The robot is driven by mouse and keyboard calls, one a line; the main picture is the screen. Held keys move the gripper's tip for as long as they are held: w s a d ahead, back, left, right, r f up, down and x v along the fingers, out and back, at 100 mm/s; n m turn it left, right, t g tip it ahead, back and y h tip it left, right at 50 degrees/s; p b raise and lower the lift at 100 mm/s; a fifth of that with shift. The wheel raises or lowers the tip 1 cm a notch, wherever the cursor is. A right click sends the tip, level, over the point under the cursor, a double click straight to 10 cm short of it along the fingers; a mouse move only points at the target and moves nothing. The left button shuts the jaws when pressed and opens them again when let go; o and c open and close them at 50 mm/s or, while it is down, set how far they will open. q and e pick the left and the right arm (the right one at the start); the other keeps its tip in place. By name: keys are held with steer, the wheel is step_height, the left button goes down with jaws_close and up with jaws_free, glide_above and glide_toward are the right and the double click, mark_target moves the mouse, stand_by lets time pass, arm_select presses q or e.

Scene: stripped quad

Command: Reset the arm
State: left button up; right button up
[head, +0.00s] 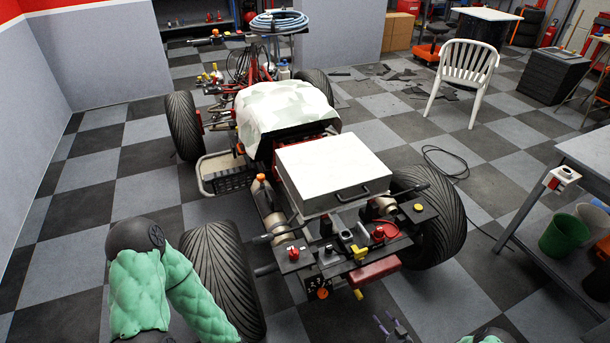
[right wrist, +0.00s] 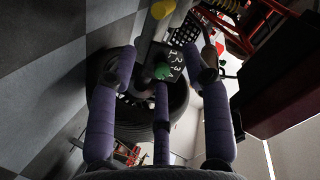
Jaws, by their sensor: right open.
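My right gripper (head: 392,326) shows small at the bottom edge of the head view, in front of the stripped quad (head: 372,272) and apart from it. In the right wrist view its purple padded fingers (right wrist: 158,84) are spread apart with nothing held between them. Beyond the fingers in that view are a dark plate with white numbers, a green round knob (right wrist: 162,70), a yellow cap (right wrist: 163,9) and a wheel (right wrist: 175,98). My left arm shows at the lower left of the head view, beside the quad's near-left wheel (head: 222,280). The left gripper is out of view.
The quad carries a white box (head: 330,170) with a black handle and a pale cover (head: 285,108). A workbench (head: 585,165) with a green bucket (head: 562,236) stands at the right. A white chair (head: 467,68) stands farther back. Checkered floor is open left of the quad.

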steer(key=s+a+r+g+h+p, duration=0.1)
steer(key=s+a+r+g+p, duration=0.2)
steer(key=a+r+g, duration=0.6)
steer(key=s+a+r+g+p, duration=0.1)
steer(key=s+a+r+g, duration=0.1)
steer(key=s+a+r, duration=0.3)
steer(key=s+a+r+g+p, duration=0.1)
steer(key=s+a+r, duration=0.5)
steer(key=s+r, duration=0.3)
steer(key=s, duration=0.4)
steer(key=shift+n+g, duration=0.4)
steer(key=shift+s, duration=0.1)
